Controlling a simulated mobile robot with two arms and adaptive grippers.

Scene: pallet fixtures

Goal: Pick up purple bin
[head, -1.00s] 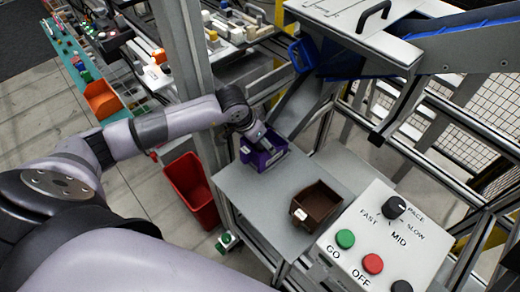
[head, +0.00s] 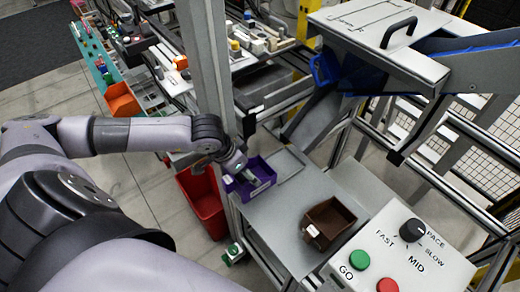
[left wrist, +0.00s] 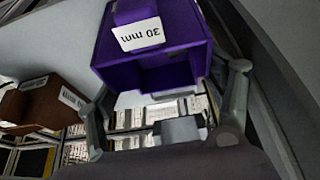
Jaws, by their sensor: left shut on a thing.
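The purple bin (head: 262,174) is at the back left edge of the grey table in the head view. My left gripper (head: 238,166) is shut on it from the left side. In the left wrist view the purple bin (left wrist: 150,70) fills the upper middle, with a white "30 mm" label upside down. The gripper's fingers (left wrist: 165,115) show on either side of its lower part. I cannot tell whether the bin is clear of the table surface. My right gripper is not in view.
A brown bin (head: 328,222) sits on the grey table (head: 275,222), right of the purple one. A control panel (head: 400,262) with buttons is in front. A metal post (head: 207,70) stands behind my left arm. A red bin (head: 203,205) is below, left.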

